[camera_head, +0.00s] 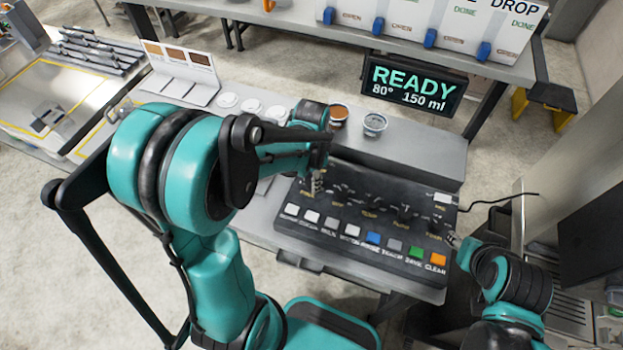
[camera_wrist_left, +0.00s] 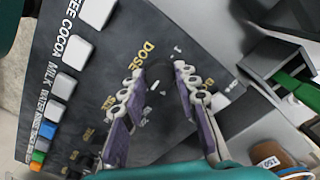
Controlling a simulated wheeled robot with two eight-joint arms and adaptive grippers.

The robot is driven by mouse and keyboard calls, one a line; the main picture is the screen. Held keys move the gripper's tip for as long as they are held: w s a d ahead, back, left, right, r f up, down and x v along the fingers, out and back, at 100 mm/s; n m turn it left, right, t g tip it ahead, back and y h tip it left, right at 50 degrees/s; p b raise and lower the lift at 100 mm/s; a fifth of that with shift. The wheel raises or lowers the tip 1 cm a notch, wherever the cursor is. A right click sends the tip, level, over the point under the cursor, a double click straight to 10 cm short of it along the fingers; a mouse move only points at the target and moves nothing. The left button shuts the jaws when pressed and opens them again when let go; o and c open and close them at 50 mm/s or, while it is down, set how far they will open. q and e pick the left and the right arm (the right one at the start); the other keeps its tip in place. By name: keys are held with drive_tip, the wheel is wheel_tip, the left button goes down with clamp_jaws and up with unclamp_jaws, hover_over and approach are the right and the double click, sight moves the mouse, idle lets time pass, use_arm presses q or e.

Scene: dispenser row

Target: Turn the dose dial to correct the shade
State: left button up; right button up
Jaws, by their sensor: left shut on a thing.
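The dark dose dial (camera_wrist_left: 160,88) sits beside the gold DOSE label on the black control panel (camera_head: 345,248). My left gripper (camera_wrist_left: 158,74) is shut on it, with one finger on each side; in the head view the gripper (camera_head: 316,184) reaches down to the panel's left end and hides the dial. A shade card (camera_head: 180,58) with brown swatches stands at the back left. A cup with brown contents (camera_head: 338,114) is behind my left gripper. My right gripper (camera_head: 453,239) is at the panel's right end, its fingers too small to judge.
A row of coloured buttons (camera_head: 372,238) runs along the panel's front, with more dials behind. A second, greyish cup (camera_head: 375,123) stands right of the brown one. A screen (camera_head: 415,84) reads READY, 80°, 150 ml. White round discs (camera_head: 250,105) lie before the card.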

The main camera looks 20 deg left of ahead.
use_arm(q)
drive_tip(key=shift+m, duration=0.6)
drive_tip(key=o, duration=1.2)
drive_tip(key=shift+c, duration=0.2)
wheel_tip(320, 180, up, 12)
